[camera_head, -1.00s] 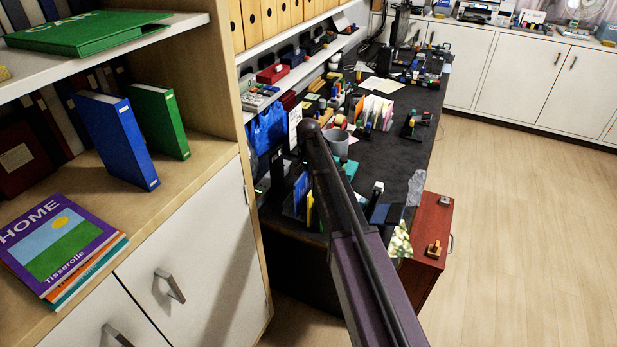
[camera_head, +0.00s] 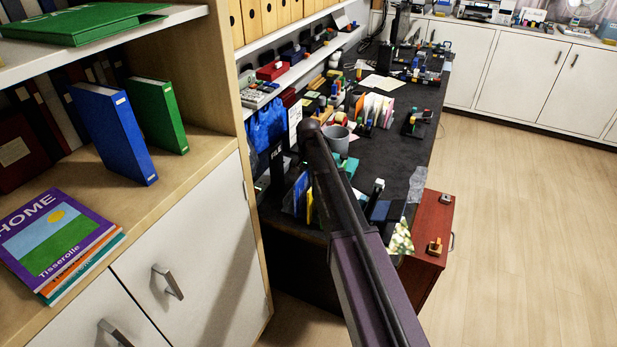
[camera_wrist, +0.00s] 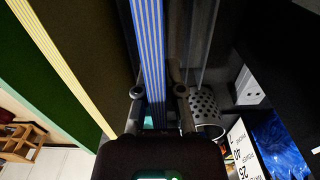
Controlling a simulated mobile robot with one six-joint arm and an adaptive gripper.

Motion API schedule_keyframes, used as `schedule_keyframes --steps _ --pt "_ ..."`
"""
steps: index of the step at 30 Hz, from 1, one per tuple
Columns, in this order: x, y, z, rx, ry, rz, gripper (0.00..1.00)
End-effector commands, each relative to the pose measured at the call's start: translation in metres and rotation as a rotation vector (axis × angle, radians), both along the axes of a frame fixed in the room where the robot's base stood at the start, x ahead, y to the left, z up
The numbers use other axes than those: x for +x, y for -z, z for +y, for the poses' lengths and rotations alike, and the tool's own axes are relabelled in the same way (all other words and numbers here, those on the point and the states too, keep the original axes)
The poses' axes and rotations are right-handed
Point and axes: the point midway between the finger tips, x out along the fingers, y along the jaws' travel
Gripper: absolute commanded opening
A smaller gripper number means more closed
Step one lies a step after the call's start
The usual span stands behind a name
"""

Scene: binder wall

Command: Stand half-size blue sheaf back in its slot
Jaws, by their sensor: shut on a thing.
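In the wrist view, a narrow blue sheaf (camera_wrist: 152,50) with pale striped edges stands between the two fingers of my gripper (camera_wrist: 159,98). The fingers are shut on it, and it runs away from the palm toward the top of the view. Its far end is cut off by the frame. In the head view my arm crosses the desk, and I cannot make out the gripper or the held sheaf with certainty. The slot cannot be picked out for certain in either view.
In the wrist view, a dark green panel with a yellow edge (camera_wrist: 62,62) lies close left; a perforated grey cup (camera_wrist: 205,106) and a numbered calendar (camera_wrist: 243,150) are right. In the head view, blue (camera_head: 113,135) and green (camera_head: 160,115) binders stand on the left shelf beside the crowded desk.

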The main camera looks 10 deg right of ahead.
Motion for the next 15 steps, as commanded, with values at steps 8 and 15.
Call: schedule_keyframes --steps 8,15 --pt "-0.0001 -0.0001 0.0001 0.000 0.000 0.000 0.00" --pt "0.0000 0.0045 0.0000 0.000 0.000 0.000 0.00"
